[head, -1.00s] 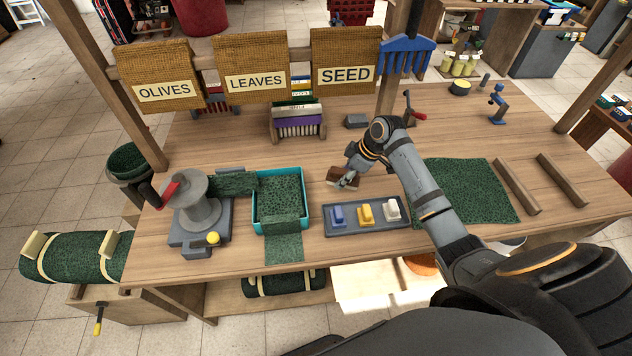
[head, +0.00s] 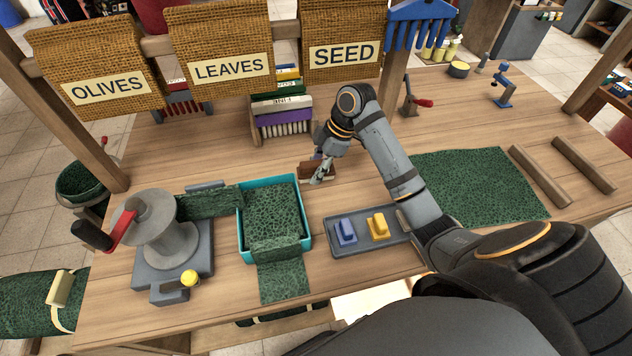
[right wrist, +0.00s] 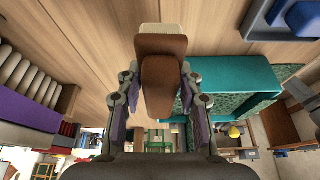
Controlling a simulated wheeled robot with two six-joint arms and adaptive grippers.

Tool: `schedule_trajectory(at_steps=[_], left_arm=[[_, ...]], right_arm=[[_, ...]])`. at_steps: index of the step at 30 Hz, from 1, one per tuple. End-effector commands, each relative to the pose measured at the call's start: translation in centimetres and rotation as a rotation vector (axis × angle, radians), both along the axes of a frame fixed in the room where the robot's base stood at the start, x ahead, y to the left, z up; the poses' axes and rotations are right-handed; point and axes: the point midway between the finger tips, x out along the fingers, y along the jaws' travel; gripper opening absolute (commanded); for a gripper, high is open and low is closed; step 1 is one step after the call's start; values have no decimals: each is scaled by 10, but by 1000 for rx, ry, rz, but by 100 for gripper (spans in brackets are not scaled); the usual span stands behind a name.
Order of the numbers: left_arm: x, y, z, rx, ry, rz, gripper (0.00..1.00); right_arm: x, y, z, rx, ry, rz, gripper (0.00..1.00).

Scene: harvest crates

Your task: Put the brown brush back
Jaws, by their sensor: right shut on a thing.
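The brown brush (head: 313,168) is in my right gripper (head: 320,174), above the wooden table between the teal tray and the book rack. In the right wrist view the brush (right wrist: 162,80) has a brown block and a pale edge. There the fingers of the right gripper (right wrist: 159,84) stand on both sides of it, shut on it. A grey tray (head: 345,259) holds a blue block (head: 345,231) and a yellow block (head: 378,227); my right arm covers its right end. My left gripper is not in view.
A teal tray (head: 243,237) with green netting stands left of the brush, beside a grey winch (head: 168,230). The rack of coloured books (head: 283,115) stands behind. A green mat (head: 478,185) and wooden bars (head: 540,175) lie on the right. Hanging sacks are at the back.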

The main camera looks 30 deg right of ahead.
Motion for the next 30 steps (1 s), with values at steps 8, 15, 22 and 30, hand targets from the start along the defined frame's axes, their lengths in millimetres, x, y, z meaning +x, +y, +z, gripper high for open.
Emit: schedule_trajectory(at_steps=[8, 15, 22, 30], left_arm=[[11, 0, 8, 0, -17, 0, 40], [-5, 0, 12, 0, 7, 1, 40], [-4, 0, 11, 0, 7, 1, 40], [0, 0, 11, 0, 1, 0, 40]], right_arm=[[0, 0, -23, 3, 4, -1, 7], [0, 0, -50, -1, -1, 1, 7], [0, 0, -51, -2, -2, 0, 7], [0, 0, -55, -1, -1, 1, 51]])
